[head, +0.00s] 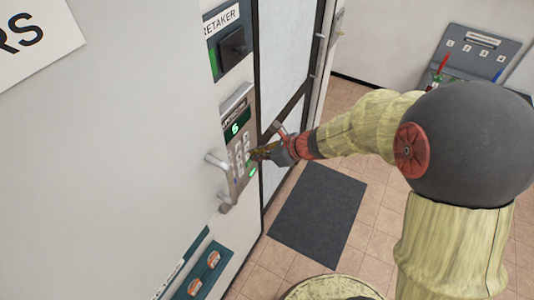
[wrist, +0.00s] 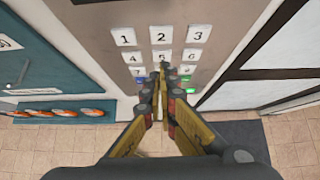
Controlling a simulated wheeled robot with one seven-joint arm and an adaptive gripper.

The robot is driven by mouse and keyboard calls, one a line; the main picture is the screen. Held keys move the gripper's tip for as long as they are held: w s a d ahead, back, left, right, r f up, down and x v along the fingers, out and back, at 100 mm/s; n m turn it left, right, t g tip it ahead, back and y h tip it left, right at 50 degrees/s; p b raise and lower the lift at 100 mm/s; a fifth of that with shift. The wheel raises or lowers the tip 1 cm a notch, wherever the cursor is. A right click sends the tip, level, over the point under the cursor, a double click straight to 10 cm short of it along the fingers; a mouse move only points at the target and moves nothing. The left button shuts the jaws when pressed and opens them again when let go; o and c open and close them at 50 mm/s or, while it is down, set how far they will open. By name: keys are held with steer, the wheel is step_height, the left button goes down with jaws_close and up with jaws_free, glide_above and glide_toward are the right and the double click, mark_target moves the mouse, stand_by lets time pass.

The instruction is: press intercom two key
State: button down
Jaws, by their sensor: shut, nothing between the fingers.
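The intercom (head: 236,112) is a grey metal panel on the wall, with a small lit green display (head: 235,128) above its keypad. In the wrist view the white two key (wrist: 160,35) is in the middle of the top row, between the one key (wrist: 123,36) and the three key (wrist: 198,33). It is unobstructed. My gripper (wrist: 160,69) is shut and empty, its fingertips below the two key, over the middle column near the lower edge of the five key (wrist: 163,54). It hides the key under five. In the head view my gripper (head: 257,154) is at the keypad's right side; contact is unclear.
A metal handle (head: 217,160) juts out left of the keypad. A glazed door (head: 285,60) stands to the right, with a dark mat (head: 318,210) on the tiled floor. A caretaker panel (head: 227,45) is above. A teal panel with orange items (head: 205,272) is lower down.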

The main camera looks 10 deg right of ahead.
mark_target(236, 147)
steer(key=w+a, duration=0.2)
steer(key=a, duration=0.1)
steer(key=shift+w+r+p, duration=0.15)
steer(key=shift+p, duration=0.15)
